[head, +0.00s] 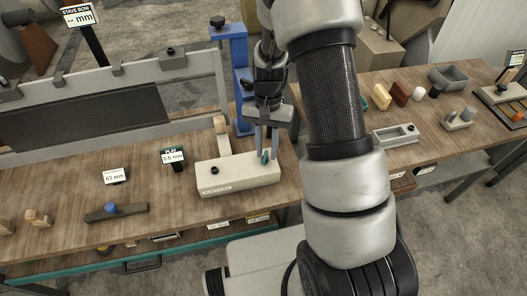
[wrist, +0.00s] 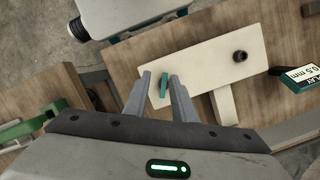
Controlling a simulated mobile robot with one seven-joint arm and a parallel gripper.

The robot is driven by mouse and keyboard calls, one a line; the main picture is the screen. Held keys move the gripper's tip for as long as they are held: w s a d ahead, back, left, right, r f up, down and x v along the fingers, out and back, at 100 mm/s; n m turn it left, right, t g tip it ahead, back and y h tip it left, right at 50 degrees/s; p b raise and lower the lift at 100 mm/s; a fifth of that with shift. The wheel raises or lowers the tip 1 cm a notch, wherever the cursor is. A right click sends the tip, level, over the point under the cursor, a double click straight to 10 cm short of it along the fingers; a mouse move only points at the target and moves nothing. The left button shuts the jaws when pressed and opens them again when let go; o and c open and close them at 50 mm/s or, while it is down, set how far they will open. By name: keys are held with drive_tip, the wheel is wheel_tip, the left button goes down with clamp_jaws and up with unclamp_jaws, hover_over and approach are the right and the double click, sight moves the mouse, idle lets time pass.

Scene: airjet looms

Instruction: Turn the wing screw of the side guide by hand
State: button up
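The side guide is a cream block (head: 225,180) lying on the wooden table, with a cream bar (head: 222,132) rising behind it. In the wrist view the block (wrist: 205,62) fills the upper middle. The wing screw (head: 265,157) is a small teal-green wing at the block's right end; it also shows in the wrist view (wrist: 164,84). My gripper (head: 267,153) points down over that end, its two grey fingers apart, one on each side of the wing. In the wrist view my gripper (wrist: 160,77) shows small gaps beside the wing, so it looks open; contact is hard to judge.
A black knob (wrist: 240,56) stands on the block's other end. A blue post (head: 232,70) stands close behind my gripper. A display reading 0.5 mm (head: 173,156) is left of the block. A second table (head: 440,130) on the right holds several small parts.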

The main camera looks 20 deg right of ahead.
sight(265, 156)
drive_tip(key=shift+t, duration=0.5)
drive_tip(key=w+r, duration=0.2)
drive_tip(key=r, duration=0.1)
drive_tip(key=w+r, duration=0.1)
drive_tip(key=shift+a+r, duration=0.15)
drive_tip(key=shift+r, duration=0.05)
drive_tip(key=shift+n+t+h, duration=0.4)
drive_tip(key=shift+n+t, duration=0.4)
drive_tip(key=shift+n, duration=0.1)
drive_tip(key=f+b, duration=0.2)
drive_tip(key=b, duration=0.1)
drive_tip(key=s+f+b, duration=0.1)
drive_tip(key=f+b, duration=0.1)
drive_tip(key=b, duration=0.2)
drive_tip(key=s+f+b, duration=0.1)
drive_tip(key=f+b, duration=0.2)
drive_tip(key=b, duration=0.1)
drive_tip(key=shift+w, duration=0.1)
drive_tip(key=shift+f, duration=0.1)
clamp_jaws()
